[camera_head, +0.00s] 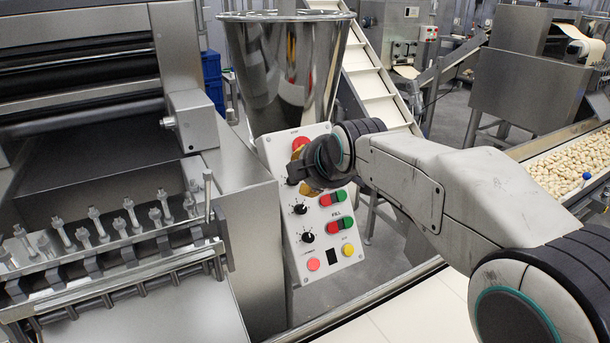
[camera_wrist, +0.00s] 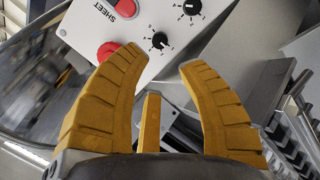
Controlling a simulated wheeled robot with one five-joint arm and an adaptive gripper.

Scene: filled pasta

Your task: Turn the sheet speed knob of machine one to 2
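The tilted white control panel (camera_head: 290,240) stands in front of the metal funnel. In the wrist view, a black knob with a white pointer and scale (camera_wrist: 159,40) lies just beyond my gripper's fingertips, and a second black knob (camera_wrist: 191,7) is at the top edge. The word SHEET (camera_wrist: 103,14) is printed near the red buttons. The pointer's number is too small to read surely. My gripper (camera_wrist: 162,58) has its yellow fingers spread, with nothing between them. In the head view my wrist covers the panel's upper part; two lower knobs (camera_head: 300,208) (camera_head: 307,237) show clearly.
A large red button (camera_wrist: 110,50) sits beside the left fingertip. Red and green button pairs (camera_head: 334,198) line the panel's right side. The shiny funnel (camera_head: 285,65) is behind, the roller machine (camera_head: 90,100) at left, a white conveyor (camera_head: 395,310) below.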

